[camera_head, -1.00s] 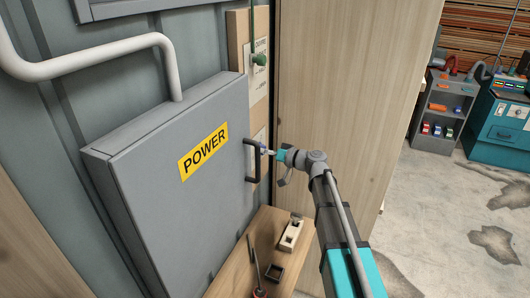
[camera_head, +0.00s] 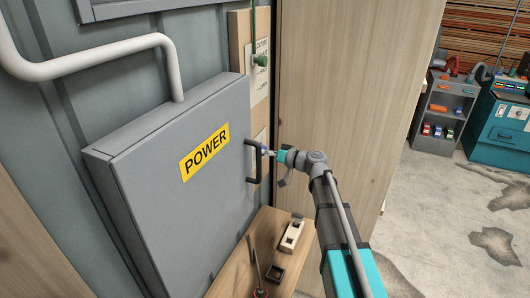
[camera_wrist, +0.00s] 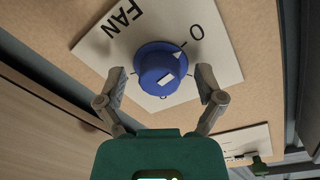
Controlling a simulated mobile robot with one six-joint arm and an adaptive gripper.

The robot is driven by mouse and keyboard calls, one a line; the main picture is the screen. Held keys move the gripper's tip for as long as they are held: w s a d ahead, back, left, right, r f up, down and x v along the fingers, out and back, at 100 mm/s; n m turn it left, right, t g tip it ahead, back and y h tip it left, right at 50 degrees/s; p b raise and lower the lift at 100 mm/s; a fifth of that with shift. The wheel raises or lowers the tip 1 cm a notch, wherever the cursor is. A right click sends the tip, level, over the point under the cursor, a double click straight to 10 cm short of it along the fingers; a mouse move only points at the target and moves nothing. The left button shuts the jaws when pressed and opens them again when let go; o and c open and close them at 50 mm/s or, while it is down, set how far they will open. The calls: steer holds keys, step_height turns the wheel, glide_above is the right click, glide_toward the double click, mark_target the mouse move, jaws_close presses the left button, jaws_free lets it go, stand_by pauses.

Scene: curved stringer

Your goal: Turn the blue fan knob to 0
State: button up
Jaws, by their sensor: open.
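The blue fan knob (camera_wrist: 160,68) sits on a white plate (camera_wrist: 215,62) marked "FAN" and "0" in the wrist view. A white pointer mark at the knob's upper right edge lies close to the "0" mark. My gripper (camera_wrist: 161,85) is open, with one finger on each side of the knob; I cannot tell if either finger touches it. In the head view my gripper (camera_head: 268,153) is beside the dark door handle, and the fan knob is mostly hidden there.
A grey cabinet (camera_head: 150,190) with a yellow "POWER" label and a dark handle (camera_head: 250,165) stands left of my gripper. A green knob (camera_head: 261,60) is higher on the wooden board. A wooden shelf (camera_head: 235,268) with small items lies below. A wooden panel (camera_head: 350,90) stands to the right.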

steer(key=shift+m, duration=0.4)
